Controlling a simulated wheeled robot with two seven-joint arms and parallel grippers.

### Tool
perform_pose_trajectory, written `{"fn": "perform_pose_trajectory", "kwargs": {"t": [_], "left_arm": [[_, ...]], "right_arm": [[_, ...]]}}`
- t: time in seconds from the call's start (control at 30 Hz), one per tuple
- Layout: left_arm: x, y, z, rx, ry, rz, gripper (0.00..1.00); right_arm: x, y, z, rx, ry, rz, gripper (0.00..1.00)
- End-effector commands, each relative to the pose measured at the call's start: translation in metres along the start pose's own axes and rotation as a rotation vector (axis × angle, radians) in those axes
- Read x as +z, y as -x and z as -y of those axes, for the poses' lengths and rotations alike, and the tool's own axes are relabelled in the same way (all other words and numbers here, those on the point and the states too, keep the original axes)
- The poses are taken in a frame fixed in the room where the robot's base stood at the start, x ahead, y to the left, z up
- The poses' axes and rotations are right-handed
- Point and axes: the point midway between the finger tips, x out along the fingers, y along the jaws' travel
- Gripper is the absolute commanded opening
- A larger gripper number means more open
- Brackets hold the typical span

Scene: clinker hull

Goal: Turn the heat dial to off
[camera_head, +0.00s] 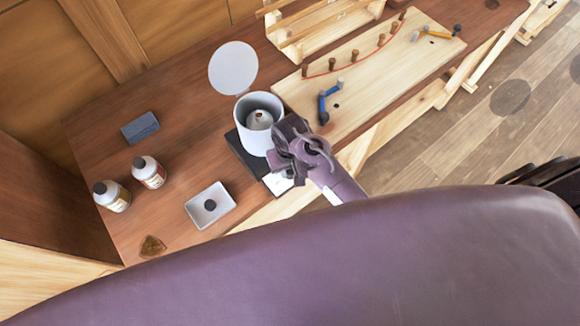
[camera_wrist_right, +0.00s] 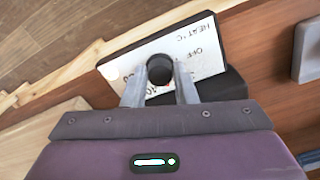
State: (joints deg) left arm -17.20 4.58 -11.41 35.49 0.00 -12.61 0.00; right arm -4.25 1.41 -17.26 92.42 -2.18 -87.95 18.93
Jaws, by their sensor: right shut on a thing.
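The heat dial (camera_wrist_right: 160,69) is a round black knob on a white panel (camera_wrist_right: 205,50) marked "HEAT °C" and "OFF" in the right wrist view. My right gripper (camera_wrist_right: 160,80) has its two fingers on either side of the dial and is shut on it. In the head view my right gripper (camera_head: 296,160) is at the front of the black heater base (camera_head: 240,155) and hides the dial. The white panel (camera_head: 277,184) shows partly below the gripper there. A white pot (camera_head: 258,112) stands on the base with its round lid raised. My left gripper is not in view.
A white tray (camera_head: 195,209) with a small black object lies left of the heater. Two bottles (camera_head: 149,171) and a blue-grey block (camera_head: 140,127) stand further left. A pale board (camera_head: 370,65) with pegs and clamps lies to the right.

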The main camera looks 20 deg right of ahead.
Motion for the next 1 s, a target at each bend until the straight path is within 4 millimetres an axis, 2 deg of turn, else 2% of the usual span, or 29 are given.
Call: {"fn": "perform_pose_trajectory", "kwargs": {"t": [1.0], "left_arm": [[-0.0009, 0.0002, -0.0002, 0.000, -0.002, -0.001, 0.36]], "right_arm": [[-0.0018, 0.0011, -0.0011, 0.001, 0.965, -0.003, 0.03]]}}
